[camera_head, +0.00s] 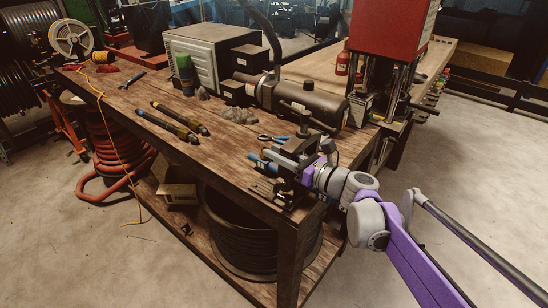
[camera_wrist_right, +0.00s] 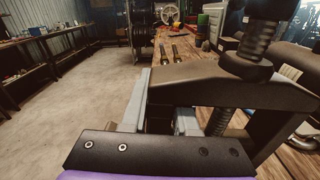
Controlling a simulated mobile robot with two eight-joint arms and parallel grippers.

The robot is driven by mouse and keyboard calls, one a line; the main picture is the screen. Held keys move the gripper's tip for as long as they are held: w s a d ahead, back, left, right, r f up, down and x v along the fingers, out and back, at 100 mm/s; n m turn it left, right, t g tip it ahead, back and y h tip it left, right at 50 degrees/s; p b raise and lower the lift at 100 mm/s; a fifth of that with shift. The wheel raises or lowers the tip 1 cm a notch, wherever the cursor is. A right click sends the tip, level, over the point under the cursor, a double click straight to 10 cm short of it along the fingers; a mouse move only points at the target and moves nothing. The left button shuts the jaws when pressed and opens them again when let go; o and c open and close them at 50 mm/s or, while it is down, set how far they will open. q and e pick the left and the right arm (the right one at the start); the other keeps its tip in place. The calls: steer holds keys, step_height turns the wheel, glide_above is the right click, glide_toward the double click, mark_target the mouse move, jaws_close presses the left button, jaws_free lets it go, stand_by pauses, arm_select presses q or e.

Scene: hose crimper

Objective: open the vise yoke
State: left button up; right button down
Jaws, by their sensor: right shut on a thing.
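The vise stands at the near right corner of the wooden workbench. Its dark metal yoke (camera_head: 301,140) shows in the head view above the vise base (camera_head: 272,191). In the right wrist view the yoke (camera_wrist_right: 225,92) is a large dark arch with a threaded screw and a round knob on top. My right gripper (camera_head: 290,161) is at the yoke, shut on its side. In the wrist view the grey fingers (camera_wrist_right: 160,115) lie against the yoke's near leg, and the contact is partly hidden. My left gripper is not in view.
A red press (camera_head: 390,28) stands at the back right. The floor in front is mostly clear.

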mark_target(300, 135)
steer(key=w+d+r+m, duration=0.1)
steer(key=w+d+r+m+p, duration=0.1)
steer(key=w+m, duration=0.1)
steer(key=w+d+r+m, duration=0.1)
steer(key=shift+w+d+r+p, duration=0.25)
steer(key=shift+w+p, duration=0.1)
steer(key=shift+w, duration=0.05)
steer(key=w+d+m, duration=0.4)
steer(key=w+m, duration=0.2)
steer(key=shift+w+d+r+p, duration=0.2)
steer(key=shift+w+d+p, duration=0.1)
steer(key=shift+d+p, duration=0.15)
steer(key=c, duration=0.7)
jaws_free()
steer(key=shift+a, duration=0.1)
steer(key=b+v, duration=0.1)
steer(key=v, duration=1)
